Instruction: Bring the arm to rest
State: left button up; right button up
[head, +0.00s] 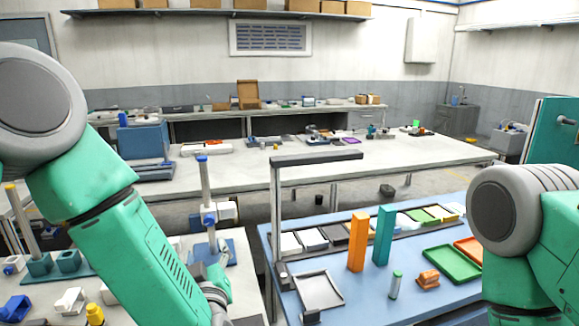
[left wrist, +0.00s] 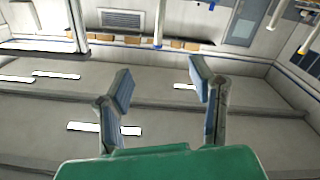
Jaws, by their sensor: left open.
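My left arm (head: 125,240) comes down from the left in the head view, its lower link slanting toward the bottom centre. My left gripper (head: 218,278) is at its end, small and partly hidden by the arm, over the gap between the left bench and the blue-topped table. In the left wrist view the left gripper (left wrist: 160,80) is open, its two fingers wide apart with nothing between them. That view looks upside down, with the ceiling and its lights low in the picture. My right arm (head: 510,225) shows at the right edge; its gripper is out of view.
The blue-topped table (head: 370,298) holds an orange block (head: 358,242), a teal block (head: 383,235), a green tray (head: 453,264) and a grey tray (head: 318,291). A metal post frame (head: 276,215) rises at its left. A long pale bench (head: 240,172) stands behind.

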pick_arm(q)
jog(key=s+a+f+m+g+h, duration=0.2)
jog(key=s+a+f+g, duration=0.15)
jog(key=s+f, duration=0.55)
jog(key=s+a+f+m+g+h, duration=0.25)
jog(key=s+f+g, duration=0.25)
jog(key=f, duration=0.9)
jog(key=s+a+f+m+g, duration=0.1)
jog(key=s+a+f+g, duration=0.15)
jog(key=s, duration=0.55)
jog(key=s+a+f+g, duration=0.2)
jog(key=s+g, duration=0.1)
jog(key=s, duration=0.5)
jog(key=s+a+f+m+g, duration=0.1)
jog(key=s+a+f+g, duration=0.2)
jog(key=s, duration=0.5)
jog(key=w+d+f+b, duration=0.1)
jog(key=w+f+b, duration=0.2)
jog(key=f+b, duration=0.5)
jog(key=shift+w+d+f+m+b, duration=0.15)
jog(key=shift+d+f+m+b, duration=0.3)
jog(key=shift+b, duration=0.6)
pick_arm(e)
notch_tip(320, 180, down, 10)
jog(key=shift+w, duration=0.2)
pick_arm(q)
jog(key=shift+a+r, duration=0.1)
jog(key=shift+w, duration=0.15)
